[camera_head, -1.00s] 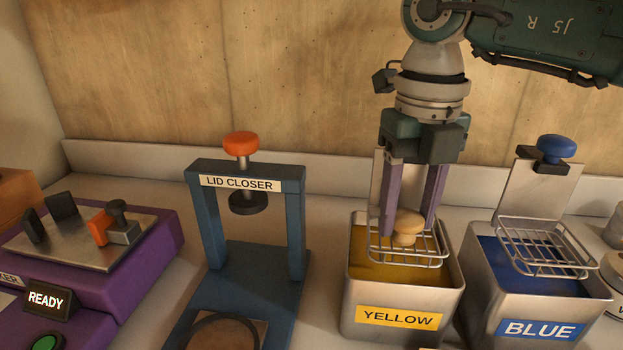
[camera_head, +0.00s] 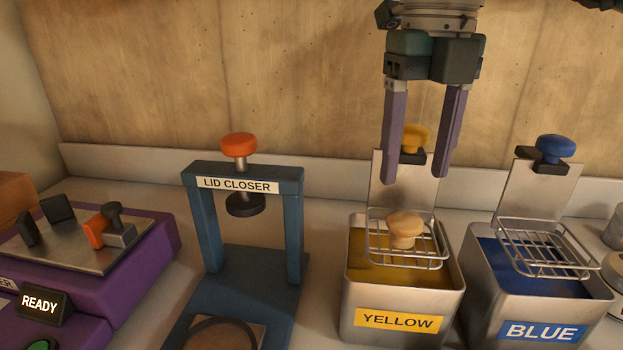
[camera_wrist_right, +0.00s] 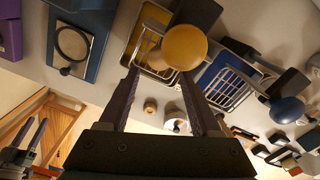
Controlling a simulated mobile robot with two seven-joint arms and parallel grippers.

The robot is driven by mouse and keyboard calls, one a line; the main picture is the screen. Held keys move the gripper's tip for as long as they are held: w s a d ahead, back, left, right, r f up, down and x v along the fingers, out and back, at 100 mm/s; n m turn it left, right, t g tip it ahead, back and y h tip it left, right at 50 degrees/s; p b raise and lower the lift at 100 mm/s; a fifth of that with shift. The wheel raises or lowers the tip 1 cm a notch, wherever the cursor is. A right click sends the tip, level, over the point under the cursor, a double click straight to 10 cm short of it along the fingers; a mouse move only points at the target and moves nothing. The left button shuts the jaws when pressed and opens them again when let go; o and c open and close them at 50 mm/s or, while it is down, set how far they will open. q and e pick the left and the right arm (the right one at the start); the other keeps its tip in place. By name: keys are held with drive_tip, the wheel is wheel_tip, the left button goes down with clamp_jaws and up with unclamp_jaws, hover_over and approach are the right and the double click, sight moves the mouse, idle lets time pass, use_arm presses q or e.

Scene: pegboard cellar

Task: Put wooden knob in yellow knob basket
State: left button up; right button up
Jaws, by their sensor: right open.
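The wooden knob (camera_head: 404,228), pale and round-topped, sits in the wire basket (camera_head: 436,262) over the yellow bin (camera_head: 355,305). My right gripper (camera_head: 417,177) is above and behind the knob, its two purple fingers wide apart, empty and clear of it. In the head view, the yellow knob (camera_head: 415,137) on the bin's back plate shows between the fingers. In the right wrist view, this yellow knob (camera_wrist_right: 185,47) looks large and partly covers the basket. My left gripper (camera_wrist_right: 30,135) shows small at the lower left there; its opening is unclear.
The blue bin (camera_head: 541,331) with its own basket and blue knob (camera_head: 556,149) stands to the right. The blue lid closer frame (camera_head: 206,225) and a purple machine (camera_head: 140,265) stand to the left. The wooden wall (camera_head: 300,80) is behind.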

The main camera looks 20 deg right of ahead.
wheel_tip(320, 180, up, 4)
hover_over(400, 253)
drive_tip(key=w+d, duration=0.2)
drive_tip(key=s+a+r+n+y, duration=0.1)
drive_tip(key=s+a+n+y, duration=0.2)
drive_tip(key=a+y, duration=1.5)
drive_tip(key=a+r+m+t+y, duration=0.1)
drive_tip(key=a+r+m+t, duration=0.4)
drive_tip(key=a+r, duration=0.5)
drive_tip(key=w+d+r+m+t+h, duration=0.2)
drive_tip(key=w+d+m+t+h, duration=0.45)
drive_tip(key=m+t, duration=0.7)
drive_tip(key=d+f+m+h, duration=1)
drive_tip(key=d+m+h, duration=0.1)
drive_tip(key=m, duration=0.1)
drive_tip(key=s+d+f+m+g+h, duration=0.4)
drive_tip(key=s+f+g, duration=0.5)
drive_tip(key=f, duration=0.5)
drive_tip(key=s+f+g+y, duration=0.1)
drive_tip(key=s+f+g, duration=0.2)
drive_tip(key=s, duration=0.5)
drive_tip(key=s+f+g+y, duration=0.1)
drive_tip(key=s+f+g, duration=0.2)
drive_tip(key=s, duration=0.5)
drive_tip(key=shift+f+m+y, duration=0.35)
drive_tip(key=shift+f, duration=0.4)
